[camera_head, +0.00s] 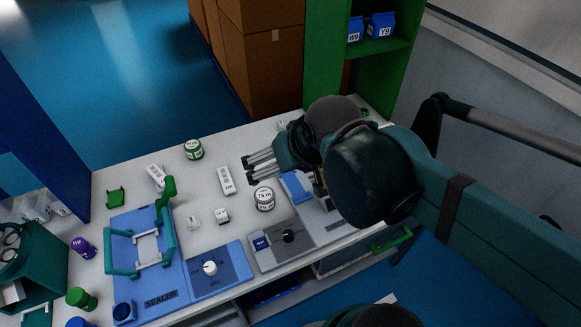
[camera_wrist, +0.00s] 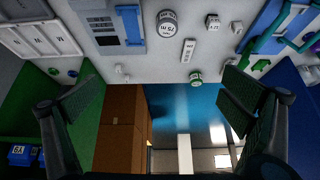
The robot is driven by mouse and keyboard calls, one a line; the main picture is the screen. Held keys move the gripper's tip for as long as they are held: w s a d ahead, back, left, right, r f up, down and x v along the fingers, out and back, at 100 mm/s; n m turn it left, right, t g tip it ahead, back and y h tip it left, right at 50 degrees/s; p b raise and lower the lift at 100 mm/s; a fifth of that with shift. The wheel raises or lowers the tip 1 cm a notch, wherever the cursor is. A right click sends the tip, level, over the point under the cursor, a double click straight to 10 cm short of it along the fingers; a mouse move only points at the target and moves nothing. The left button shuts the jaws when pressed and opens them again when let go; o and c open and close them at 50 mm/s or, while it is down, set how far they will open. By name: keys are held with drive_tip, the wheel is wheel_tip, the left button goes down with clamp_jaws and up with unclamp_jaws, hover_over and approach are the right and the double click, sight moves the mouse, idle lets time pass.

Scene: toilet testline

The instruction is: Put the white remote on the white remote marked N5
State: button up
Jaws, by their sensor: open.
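Two white remotes are on the white table in the head view. One (camera_head: 226,180) lies near the table's middle. The other (camera_head: 156,175) lies further left, close to the green handle of the sealer. I cannot read which one is marked N5. The middle remote also shows in the wrist view (camera_wrist: 188,50), lying flat with dark marks on it. My gripper (camera_head: 247,170) is open and empty, above the table to the right of the middle remote. In the wrist view my gripper's fingers (camera_wrist: 158,98) are spread wide with nothing between them.
A round white tin (camera_head: 264,199) stands just below my gripper in the picture. A green-topped tin (camera_head: 193,150) stands near the far edge. Cardboard boxes (camera_head: 262,65) stand beyond.

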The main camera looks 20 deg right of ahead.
drive_tip(key=shift+s+d+f, duration=0.25)
drive_tip(key=shift+s+f, duration=0.2)
drive_tip(key=shift+s, duration=0.25)
idle(3.6)
wheel_tip(320, 180, down, 14)
drive_tip(key=b, duration=1.4)
drive_tip(key=shift+f, duration=0.2)
idle(1.5)
